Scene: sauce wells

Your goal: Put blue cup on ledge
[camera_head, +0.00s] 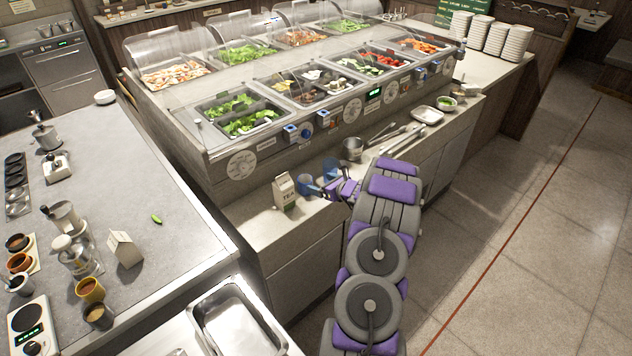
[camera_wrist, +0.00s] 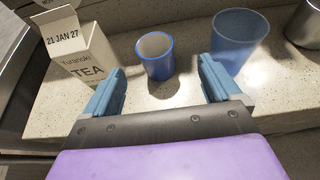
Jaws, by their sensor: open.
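A small blue cup (camera_wrist: 156,62) with a pale inside stands upright on the speckled counter shelf (camera_head: 254,225) along the front of the salad bar. In the head view the cup (camera_head: 306,185) is partly hidden by my gripper. A taller, see-through blue tumbler (camera_wrist: 240,42) stands to its right and also shows in the head view (camera_head: 331,167). My gripper (camera_wrist: 160,84) is open and empty. Its fingers point at the small cup, which lies between and just beyond their tips, apparently untouched. I cannot tell which surface is the ledge; the salad bar has a raised front rim (camera_head: 220,160).
A tea carton (camera_wrist: 78,50) stands close left of the cup. A metal pot (camera_head: 352,149) stands right of the tumbler, with tongs (camera_head: 398,140) and a white tray (camera_head: 427,115) beyond. The left counter (camera_head: 190,235) has bare room at its right side.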

